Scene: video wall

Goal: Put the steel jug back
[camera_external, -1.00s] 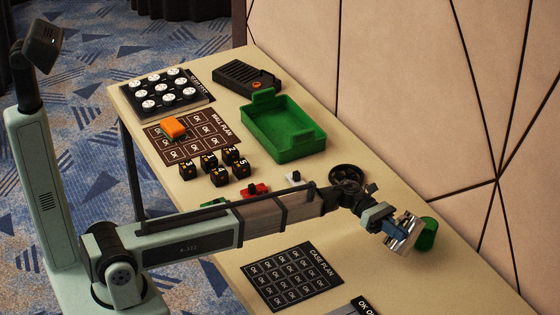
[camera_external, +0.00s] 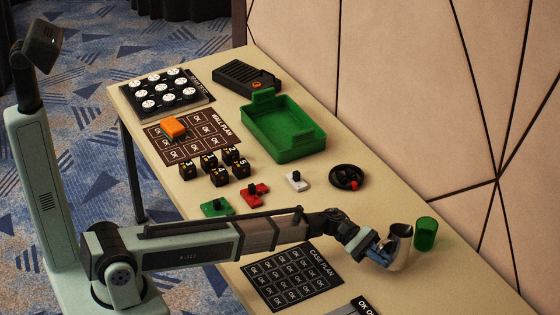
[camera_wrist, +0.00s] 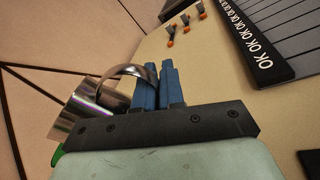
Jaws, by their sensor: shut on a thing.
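The steel jug (camera_external: 401,248) is shiny and hangs at the end of my arm, above the lower right part of the table. Its mouth faces up in the outside view; any slight tilt is hard to judge. My gripper (camera_external: 380,249) is shut on the jug's handle side. In the wrist view the blue fingers (camera_wrist: 158,86) are closed together at the curved handle, and the jug's body (camera_wrist: 98,108) lies left of them. Whether the jug's base touches the table is hidden.
A green cup (camera_external: 426,234) stands just right of the jug. A black case plan sheet (camera_external: 291,277) lies left of the gripper. A black reel (camera_external: 347,177), small switches and a green tray (camera_external: 284,130) are farther up the table. The wall borders the right side.

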